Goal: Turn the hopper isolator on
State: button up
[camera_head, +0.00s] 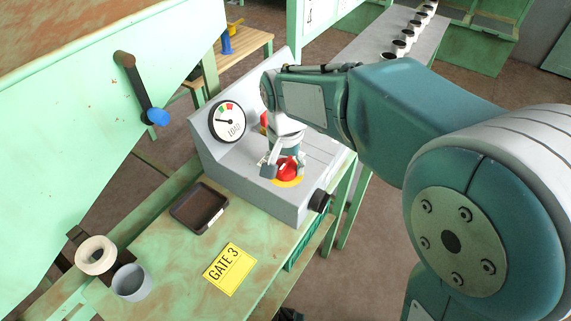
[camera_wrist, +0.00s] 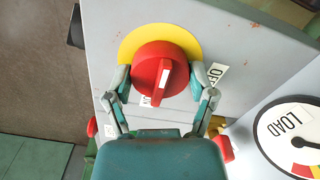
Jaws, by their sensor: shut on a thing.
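The hopper isolator is a red rotary knob (camera_wrist: 158,72) on a yellow round plate (camera_wrist: 187,38), set in the top of a grey control box (camera_head: 262,192). In the wrist view its raised grip bar with a white mark runs nearly up and down the picture. An OFF label (camera_wrist: 216,72) lies to its right; another label by the knob's lower left is mostly hidden. My gripper (camera_wrist: 160,80) is shut on the knob, a finger on either side. In the head view the knob (camera_head: 287,168) shows below my gripper, partly covered by it.
A round LOAD gauge (camera_head: 228,121) stands on the box's raised back. A black knob (camera_head: 320,200) sticks out at its side. A dark tray (camera_head: 199,207), a yellow GATE 3 sign (camera_head: 229,269) and a grey cup (camera_head: 131,282) are on the green bench. A blue-ended lever (camera_head: 140,88) is at left.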

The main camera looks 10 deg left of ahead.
aim_at(284, 163)
jog(key=o, duration=1.1)
jog(key=shift+a, duration=0.15)
jog(key=shift+c, duration=0.2)
jog(key=shift+r, duration=0.1)
notch_tip(284, 163, up, 12)
jog(key=s+d+t, duration=0.1)
jog(key=s+d, duration=0.2)
jog(key=d, duration=0.5)
jog(key=s+d+t, duration=0.2)
jog(key=d, duration=0.5)
jog(key=s+d+f+t, duration=0.2)
jog(key=s+d+f, duration=0.2)
jog(key=s+d, duration=0.5)
jog(key=shift+n+t, duration=0.3)
jog(key=shift+n, duration=0.1)
